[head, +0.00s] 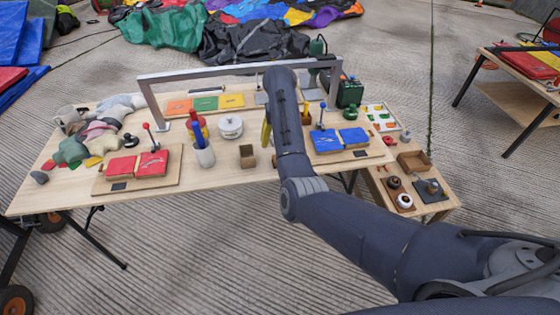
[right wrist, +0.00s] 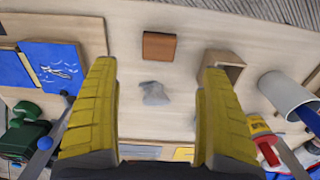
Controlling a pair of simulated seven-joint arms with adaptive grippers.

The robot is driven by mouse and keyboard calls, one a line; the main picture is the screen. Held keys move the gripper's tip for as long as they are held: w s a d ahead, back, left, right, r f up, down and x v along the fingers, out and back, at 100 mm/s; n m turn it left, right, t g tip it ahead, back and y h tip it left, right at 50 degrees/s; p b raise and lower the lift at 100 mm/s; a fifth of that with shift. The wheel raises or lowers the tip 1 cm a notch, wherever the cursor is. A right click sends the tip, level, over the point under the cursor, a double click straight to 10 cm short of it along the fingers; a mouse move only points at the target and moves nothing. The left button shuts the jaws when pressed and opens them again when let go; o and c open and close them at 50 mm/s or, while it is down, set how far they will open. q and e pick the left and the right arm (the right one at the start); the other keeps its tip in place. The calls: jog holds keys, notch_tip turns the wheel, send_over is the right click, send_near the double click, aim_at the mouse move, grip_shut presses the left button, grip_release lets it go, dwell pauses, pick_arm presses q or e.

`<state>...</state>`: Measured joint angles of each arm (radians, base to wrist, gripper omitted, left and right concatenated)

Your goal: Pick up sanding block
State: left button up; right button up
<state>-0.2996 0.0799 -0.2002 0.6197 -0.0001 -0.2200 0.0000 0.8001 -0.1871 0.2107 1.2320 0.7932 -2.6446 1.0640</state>
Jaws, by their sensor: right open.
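The sanding block appears to be the small orange-brown block (right wrist: 160,46), lying flat on the wooden table (right wrist: 140,18) in the right wrist view. In the head view my right arm covers most of that spot. My right gripper (right wrist: 159,72) is open, with its two yellow fingers apart and nothing between them. It points down at the table, and the block shows beyond the fingertips, roughly centred between them. In the head view only a strip of a yellow finger (head: 265,134) shows beside the arm. My left gripper is not in view.
A grey crumpled scrap (right wrist: 155,93) lies near the block. An open wooden box (head: 247,156) and a cup of tools (head: 204,154) stand to the left. Blue panels (head: 340,140) lie to the right. A metal frame (head: 215,72) spans the table's back.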

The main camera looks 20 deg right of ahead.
jog(key=shift+w+d+f, duration=0.1)
jog(key=shift+f, duration=5.7)
jog(key=c, duration=1.3)
